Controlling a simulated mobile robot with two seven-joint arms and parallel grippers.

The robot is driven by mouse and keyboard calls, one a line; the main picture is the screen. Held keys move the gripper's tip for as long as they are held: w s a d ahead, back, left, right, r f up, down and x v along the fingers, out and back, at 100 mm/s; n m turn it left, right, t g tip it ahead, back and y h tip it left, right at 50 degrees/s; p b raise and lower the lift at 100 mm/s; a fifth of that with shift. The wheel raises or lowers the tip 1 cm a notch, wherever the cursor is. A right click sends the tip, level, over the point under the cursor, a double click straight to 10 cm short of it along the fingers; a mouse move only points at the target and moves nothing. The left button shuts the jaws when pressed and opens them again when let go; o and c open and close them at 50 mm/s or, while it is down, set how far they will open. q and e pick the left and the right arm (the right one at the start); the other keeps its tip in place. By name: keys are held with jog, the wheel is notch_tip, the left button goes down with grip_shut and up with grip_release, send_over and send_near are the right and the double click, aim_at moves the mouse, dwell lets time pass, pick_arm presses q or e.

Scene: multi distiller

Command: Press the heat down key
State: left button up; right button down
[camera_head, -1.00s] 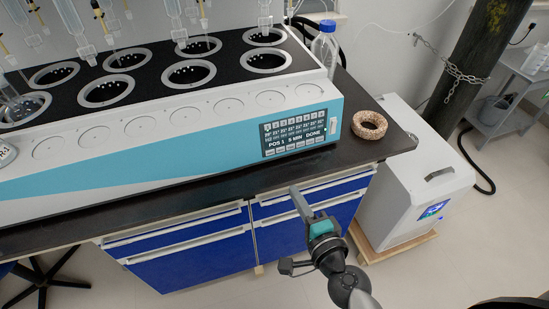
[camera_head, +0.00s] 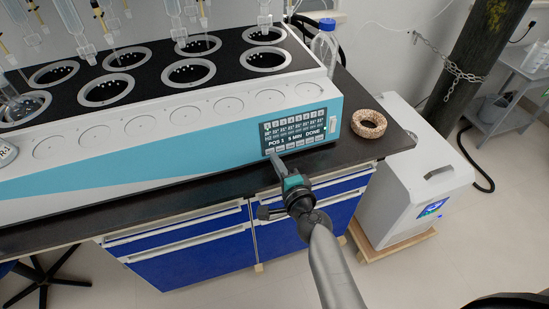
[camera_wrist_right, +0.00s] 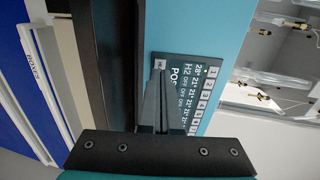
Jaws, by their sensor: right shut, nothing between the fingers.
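The multi distiller (camera_head: 150,150) is a long white and blue unit on the dark bench. Its dark control panel (camera_head: 294,130) at the right end shows rows of numbers, "POS 1 5 MIN DONE" and a row of small keys along the bottom. My right gripper (camera_head: 275,158) is shut and empty, its tips at the lower left of the panel. In the right wrist view the shut fingers (camera_wrist_right: 161,75) overlap the panel (camera_wrist_right: 190,85) and hide most of the keys. I cannot tell whether the tips touch a key. My left gripper is not in view.
A cork ring (camera_head: 369,123) lies on the bench right of the distiller. A blue-capped bottle (camera_head: 325,45) stands behind it. Blue drawers (camera_head: 200,245) are below the bench edge, and a white box unit (camera_head: 425,190) stands on the right.

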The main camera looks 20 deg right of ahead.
aim_at(270, 151)
jog(key=shift+w+f, duration=0.15)
jog(key=shift+w, duration=0.65)
jog(key=shift+w, duration=0.15)
jog(key=shift+w, duration=0.3)
jog(key=shift+b, duration=0.4)
